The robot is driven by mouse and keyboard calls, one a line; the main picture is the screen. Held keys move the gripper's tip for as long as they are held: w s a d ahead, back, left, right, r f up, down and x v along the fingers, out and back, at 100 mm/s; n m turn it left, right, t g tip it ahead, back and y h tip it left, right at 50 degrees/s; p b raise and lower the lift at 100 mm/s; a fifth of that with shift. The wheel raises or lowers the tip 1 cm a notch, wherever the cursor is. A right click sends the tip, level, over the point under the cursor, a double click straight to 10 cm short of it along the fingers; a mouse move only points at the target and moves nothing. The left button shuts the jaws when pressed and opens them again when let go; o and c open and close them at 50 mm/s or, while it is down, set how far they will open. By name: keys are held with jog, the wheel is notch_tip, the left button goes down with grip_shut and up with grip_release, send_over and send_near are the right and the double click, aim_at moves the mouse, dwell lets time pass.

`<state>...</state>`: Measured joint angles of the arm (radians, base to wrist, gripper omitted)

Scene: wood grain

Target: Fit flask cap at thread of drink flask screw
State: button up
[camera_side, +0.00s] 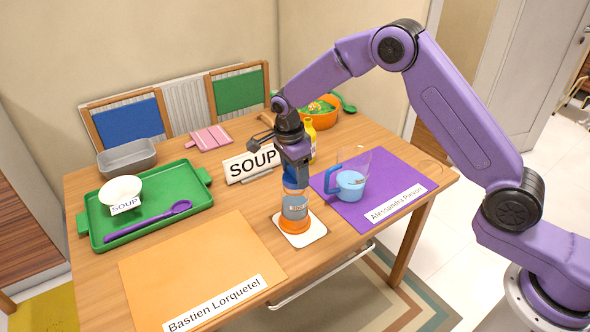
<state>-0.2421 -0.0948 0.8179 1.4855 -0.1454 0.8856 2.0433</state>
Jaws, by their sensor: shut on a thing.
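My gripper (292,168) points down directly above the flask and is shut on the blue flask cap (290,179). The cap sits over the flask's top, in line with it. The thread is hidden, and I cannot tell whether the cap touches it.
Left of the flask lie an orange mat (190,265) and a green tray (92,222) with a white bowl (120,190) and a purple spoon (150,222). A SOUP sign (251,164), a yellow bottle (310,138) and a clear blue-handled jug (352,178) stand close by.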

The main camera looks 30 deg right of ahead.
jog(key=shift+f, duration=0.95)
jog(key=o, duration=1.1)
notch_tip(320, 180, up, 17)
jog(key=a, duration=0.2)
jog(key=shift+r, duration=0.15)
